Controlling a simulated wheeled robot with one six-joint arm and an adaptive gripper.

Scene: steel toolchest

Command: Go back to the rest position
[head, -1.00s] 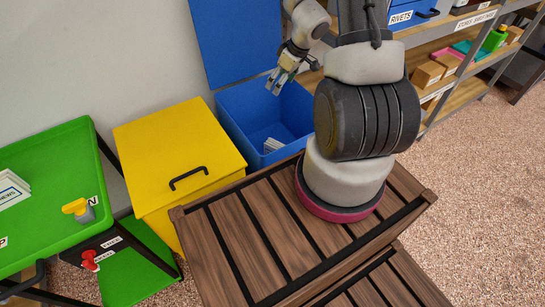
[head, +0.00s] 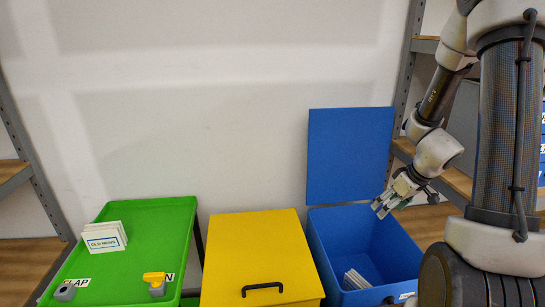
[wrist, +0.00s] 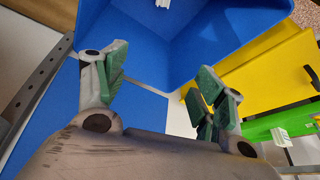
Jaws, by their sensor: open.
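My gripper (head: 383,208) is open and empty in the head view, above the open blue bin (head: 368,238). In the wrist view my gripper (wrist: 160,85) has its green-padded fingers spread apart with nothing between them. The bin's blue inside (wrist: 215,35) shows beyond the fingers. My arm reaches down to it from the right side of the head view. White papers or cards (head: 356,280) lie inside the blue bin, and a white corner of them (wrist: 160,3) shows at the top of the wrist view.
The blue bin's lid (head: 350,155) stands upright against the wall. A closed yellow box (head: 258,255) with a black handle is beside it. A green table (head: 150,220) at left carries a white card stack (head: 105,237) and a yellow-topped knob (head: 155,281). Shelving (head: 462,182) stands behind my arm.

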